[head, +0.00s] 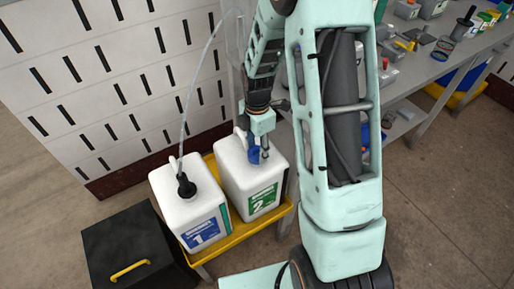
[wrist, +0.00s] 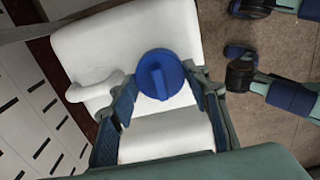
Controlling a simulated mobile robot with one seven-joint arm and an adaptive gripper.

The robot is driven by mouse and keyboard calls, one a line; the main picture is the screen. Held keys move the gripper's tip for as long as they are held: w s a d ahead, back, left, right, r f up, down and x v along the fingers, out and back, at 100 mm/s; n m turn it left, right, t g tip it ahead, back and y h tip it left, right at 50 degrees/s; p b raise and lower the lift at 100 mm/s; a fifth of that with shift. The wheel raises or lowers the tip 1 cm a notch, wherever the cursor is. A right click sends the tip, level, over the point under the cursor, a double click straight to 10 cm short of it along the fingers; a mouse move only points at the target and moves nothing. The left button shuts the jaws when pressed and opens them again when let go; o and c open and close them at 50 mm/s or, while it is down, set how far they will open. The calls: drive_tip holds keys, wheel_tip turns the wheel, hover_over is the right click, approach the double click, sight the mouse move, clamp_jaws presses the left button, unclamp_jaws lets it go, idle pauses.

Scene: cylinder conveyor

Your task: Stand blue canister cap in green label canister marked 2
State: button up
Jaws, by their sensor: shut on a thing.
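The green label canister marked 2 (head: 236,178) is a white jug standing upright on a yellow-edged stand. Its white body and handle fill the middle of the wrist view (wrist: 105,45). The blue canister cap (wrist: 160,74) is round with a raised grip bar. My gripper (wrist: 164,86) is shut on the cap, with a blue-padded finger on each side. In the head view the cap (head: 253,155) is just above the canister's top, partly behind my gripper (head: 262,152). I cannot tell whether the cap touches the canister; the opening is hidden.
The blue label canister marked 1 (head: 192,205) stands close on the left, with a black cap and a clear tube. A black box (head: 125,240) with a yellow handle is at lower left. A slotted white wall (head: 110,80) is behind. A cluttered grey bench (head: 425,75) is at right.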

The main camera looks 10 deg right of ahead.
sight(257, 148)
drive_tip(key=shift+f, duration=0.1)
idle(0.3)
drive_tip(key=shift+f+b, duration=0.4)
drive_tip(key=shift+f, duration=0.05)
drive_tip(key=shift+f, duration=0.1)
idle(0.6)
drive_tip(key=o, duration=1.3)
wheel_tip(257, 148, up, 12)
drive_tip(key=shift+r, duration=0.1)
